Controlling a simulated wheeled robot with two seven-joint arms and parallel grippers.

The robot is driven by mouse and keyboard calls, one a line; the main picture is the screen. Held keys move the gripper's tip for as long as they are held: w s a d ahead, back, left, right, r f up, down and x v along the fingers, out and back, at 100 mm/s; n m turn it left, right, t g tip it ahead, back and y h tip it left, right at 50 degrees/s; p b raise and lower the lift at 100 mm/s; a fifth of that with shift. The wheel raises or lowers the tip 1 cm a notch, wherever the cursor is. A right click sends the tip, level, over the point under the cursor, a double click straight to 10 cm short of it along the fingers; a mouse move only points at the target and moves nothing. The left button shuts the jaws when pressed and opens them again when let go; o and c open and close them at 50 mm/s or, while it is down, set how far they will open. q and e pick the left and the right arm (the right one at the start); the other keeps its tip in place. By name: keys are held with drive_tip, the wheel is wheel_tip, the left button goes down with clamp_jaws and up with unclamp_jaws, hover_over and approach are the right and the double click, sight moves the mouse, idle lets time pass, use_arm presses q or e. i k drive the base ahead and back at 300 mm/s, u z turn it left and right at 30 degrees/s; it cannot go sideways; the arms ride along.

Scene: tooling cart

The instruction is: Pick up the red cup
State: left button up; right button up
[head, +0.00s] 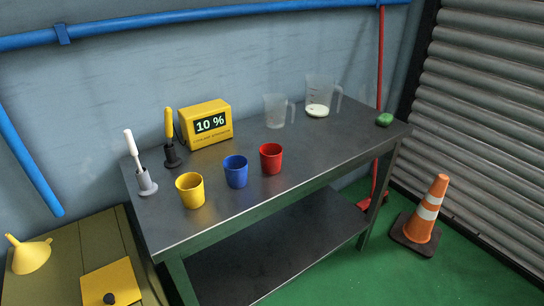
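The red cup (271,159) stands upright on the dark top of the metal cart (320,148). It is the rightmost of three cups in a row near the front edge. The blue cup (236,171) is just left of it, with a small gap, and the yellow cup (190,190) is farther left. Neither of my grippers shows in the head view.
Behind the cups stand a yellow box reading "10 %" (206,123), two measuring jugs (275,111) (319,97) and two upright tools in holders (147,181) (171,155). A green object (384,119) lies at the right end. The top right of the red cup is clear.

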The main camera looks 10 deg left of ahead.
sight(271, 154)
drive_tip(key=z, duration=1.65)
drive_tip(key=i, duration=1.7)
drive_tip(key=u, duration=2.55)
